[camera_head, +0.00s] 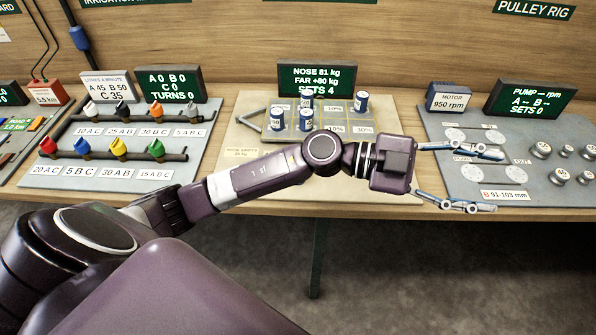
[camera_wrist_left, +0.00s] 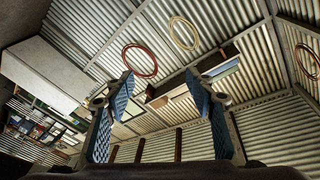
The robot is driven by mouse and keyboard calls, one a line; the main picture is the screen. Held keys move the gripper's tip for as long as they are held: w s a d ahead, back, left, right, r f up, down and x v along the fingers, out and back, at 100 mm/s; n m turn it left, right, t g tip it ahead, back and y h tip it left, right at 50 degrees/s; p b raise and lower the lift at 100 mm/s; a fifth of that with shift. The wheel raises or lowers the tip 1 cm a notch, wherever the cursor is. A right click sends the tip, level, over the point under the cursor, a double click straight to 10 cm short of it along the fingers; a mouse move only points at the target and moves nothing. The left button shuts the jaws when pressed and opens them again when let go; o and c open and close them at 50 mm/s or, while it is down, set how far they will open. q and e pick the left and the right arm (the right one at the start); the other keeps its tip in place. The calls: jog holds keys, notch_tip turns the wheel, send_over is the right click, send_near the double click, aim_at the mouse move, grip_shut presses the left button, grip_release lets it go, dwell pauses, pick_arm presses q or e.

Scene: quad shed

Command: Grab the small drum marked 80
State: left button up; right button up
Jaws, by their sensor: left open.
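Several small blue-and-white drums stand upright on the grid tray (camera_head: 345,122) at the middle of the bench: one at front left (camera_head: 277,118), one beside it (camera_head: 306,121), one behind (camera_head: 306,98) and one at right (camera_head: 361,102). Their numbers are too small to read, so I cannot tell which is marked 80. My left gripper (camera_head: 488,180) is open and empty, to the right of the tray, in front of the pulley rig board. In the left wrist view my left gripper's (camera_wrist_left: 160,92) blue fingers are spread with nothing between them.
The pulley rig board (camera_head: 430,125) at right carries several grey weight-like pieces (camera_head: 559,177) with numbers. A valve board (camera_head: 100,110) is at left. Signs (camera_head: 318,79) stand along the back. The wrist view shows the roof and hanging rings (camera_wrist_left: 140,60).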

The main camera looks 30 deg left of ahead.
pick_arm(q)
jog(key=a+f+m+g+y, duration=0.1)
jog(key=a+f+g+y, duration=0.3)
jog(key=a+f+y, duration=0.7)
jog(key=a+f+n+y, duration=0.1)
jog(key=a+n+y, duration=0.1)
jog(key=a, duration=0.6)
jog(key=w+a+f+n+g+y, duration=0.1)
jog(key=a+n+y, duration=0.1)
jog(key=a, duration=0.7)
jog(key=w+a+f+n+y, duration=0.1)
jog(key=a+n+y, duration=0.1)
jog(key=a, duration=0.6)
jog(key=shift+a+f+y, duration=0.1)
jog(key=shift+a+y, duration=0.1)
jog(key=shift+y, duration=0.3)
jog(key=shift+s+a+f, duration=0.1)
jog(key=shift+f, duration=0.25)
notch_tip(320, 180, down, 6)
jog(key=p, duration=0.2)
jog(key=shift+s+r+p, duration=0.1)
jog(key=shift+r+p, duration=0.15)
jog(key=shift+p, duration=0.1)
jog(key=shift+d+f, duration=0.2)
jog(key=shift+f, duration=0.5)
jog(key=c, duration=1.2)
jog(key=shift+c, duration=0.5)
